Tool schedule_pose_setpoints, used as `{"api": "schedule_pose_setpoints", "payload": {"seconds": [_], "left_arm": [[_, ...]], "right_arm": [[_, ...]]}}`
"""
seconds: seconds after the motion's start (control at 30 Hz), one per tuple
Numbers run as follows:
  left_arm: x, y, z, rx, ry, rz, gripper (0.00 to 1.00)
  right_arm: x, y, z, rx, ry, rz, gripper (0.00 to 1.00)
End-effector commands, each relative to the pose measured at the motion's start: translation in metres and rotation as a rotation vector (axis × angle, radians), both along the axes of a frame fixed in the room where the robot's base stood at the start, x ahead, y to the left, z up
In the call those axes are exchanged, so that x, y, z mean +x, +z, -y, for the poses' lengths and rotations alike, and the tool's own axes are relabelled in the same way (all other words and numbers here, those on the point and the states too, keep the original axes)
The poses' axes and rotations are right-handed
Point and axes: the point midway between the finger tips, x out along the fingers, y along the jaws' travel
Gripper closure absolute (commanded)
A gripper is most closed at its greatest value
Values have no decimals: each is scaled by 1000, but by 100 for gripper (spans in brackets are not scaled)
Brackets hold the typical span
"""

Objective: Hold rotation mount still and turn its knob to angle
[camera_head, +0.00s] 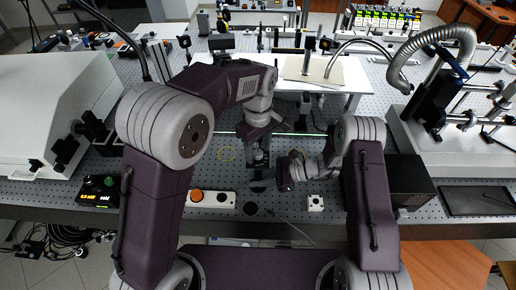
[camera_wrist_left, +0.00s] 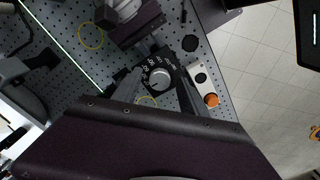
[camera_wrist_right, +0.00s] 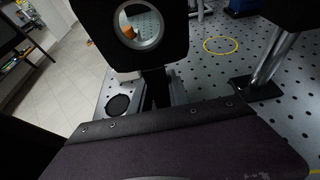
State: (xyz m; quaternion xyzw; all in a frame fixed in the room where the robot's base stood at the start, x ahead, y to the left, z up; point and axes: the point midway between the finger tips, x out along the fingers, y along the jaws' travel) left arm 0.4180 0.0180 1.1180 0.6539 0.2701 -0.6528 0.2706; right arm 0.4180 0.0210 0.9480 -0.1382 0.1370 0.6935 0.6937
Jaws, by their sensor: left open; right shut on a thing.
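The rotation mount is a black plate with a white-numbered scale, seen in the left wrist view (camera_wrist_left: 172,68), with a round silver knob (camera_wrist_left: 160,80) in its middle. In the right wrist view the mount (camera_wrist_right: 112,14) shows as a black block with a ringed round opening. My right gripper (camera_wrist_right: 157,88) is shut on the mount's lower part; in the head view this gripper (camera_head: 272,172) comes in from the right. My left gripper (camera_wrist_left: 160,92) is open, its fingers on either side of the knob; contact cannot be told. In the head view it (camera_head: 258,150) points down over the mount, largely hiding it.
A white box with an orange button (camera_head: 210,197) lies front left of the mount. A yellow ring (camera_head: 227,154) and a black disc (camera_head: 250,208) are on the perforated table. A green beam line crosses behind the grippers.

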Motion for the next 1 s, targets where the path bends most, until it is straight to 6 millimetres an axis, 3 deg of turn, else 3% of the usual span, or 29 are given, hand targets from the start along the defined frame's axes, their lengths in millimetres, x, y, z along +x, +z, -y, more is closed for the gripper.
{"api": "schedule_pose_setpoints", "payload": {"seconds": [0.07, 0.27, 0.67, 1.0], "left_arm": [[0, 0, 0, 0, 0, 0, 50], [0, 0, 0, 0, 0, 0, 100], [0, 0, 0, 0, -68, 0, 100], [0, 0, 0, 1, -341, -1, 100]], "right_arm": [[-1, -3, 1, -7, 1, -4, 100], [-1, -3, 1, -7, 1, -4, 100], [-1, -3, 1, -7, 1, -4, 100], [-1, -3, 1, -7, 1, -4, 100]]}}
